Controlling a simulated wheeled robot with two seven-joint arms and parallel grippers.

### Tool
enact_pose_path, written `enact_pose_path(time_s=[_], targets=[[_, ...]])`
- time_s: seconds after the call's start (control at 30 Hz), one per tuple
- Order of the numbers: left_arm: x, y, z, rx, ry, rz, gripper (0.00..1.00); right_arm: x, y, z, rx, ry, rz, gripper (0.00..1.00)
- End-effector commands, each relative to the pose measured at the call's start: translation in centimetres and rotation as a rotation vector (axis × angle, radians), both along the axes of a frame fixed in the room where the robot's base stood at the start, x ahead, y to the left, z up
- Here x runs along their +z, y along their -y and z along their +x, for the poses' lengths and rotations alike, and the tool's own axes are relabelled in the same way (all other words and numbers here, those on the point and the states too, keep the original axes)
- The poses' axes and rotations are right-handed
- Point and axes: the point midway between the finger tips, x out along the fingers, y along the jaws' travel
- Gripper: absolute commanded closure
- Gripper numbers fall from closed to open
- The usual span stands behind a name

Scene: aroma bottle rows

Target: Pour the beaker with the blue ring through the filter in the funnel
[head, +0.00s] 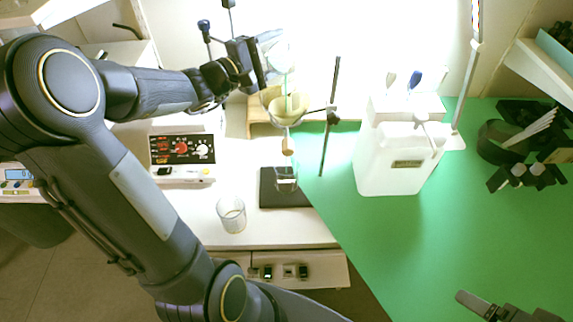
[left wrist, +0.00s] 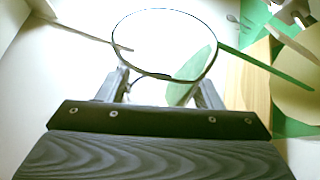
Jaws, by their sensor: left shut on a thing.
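My left gripper (head: 262,62) is shut on a clear glass beaker (head: 275,46), tilted above the funnel. A blue ring is not clearly visible. A thin pale green streak (head: 287,84) runs down toward the funnel (head: 284,118), which holds a cream filter (head: 290,104). A glass vessel (head: 286,184) stands below the funnel. My right gripper (head: 480,304) is partly visible at the lower right; its jaw opening is unclear.
Another clear beaker (head: 231,214) stands on the white bench, left of a dark plate (head: 270,199). The funnel stand's rod (head: 330,120) and a white tank (head: 390,165) are to the right. The green surface (head: 400,240) is largely clear.

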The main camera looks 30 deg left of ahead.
Motion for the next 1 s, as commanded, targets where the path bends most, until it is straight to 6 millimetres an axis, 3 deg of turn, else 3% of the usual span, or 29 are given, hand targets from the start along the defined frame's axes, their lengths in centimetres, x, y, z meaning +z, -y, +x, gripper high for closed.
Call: enact_pose_path(time_s=[1.0], targets=[[0.3,0.3,-0.3,-0.001,0.027,0.026,0.67,-1.5,0.0,0.0,0.000,0.000,0.000,0.19]])
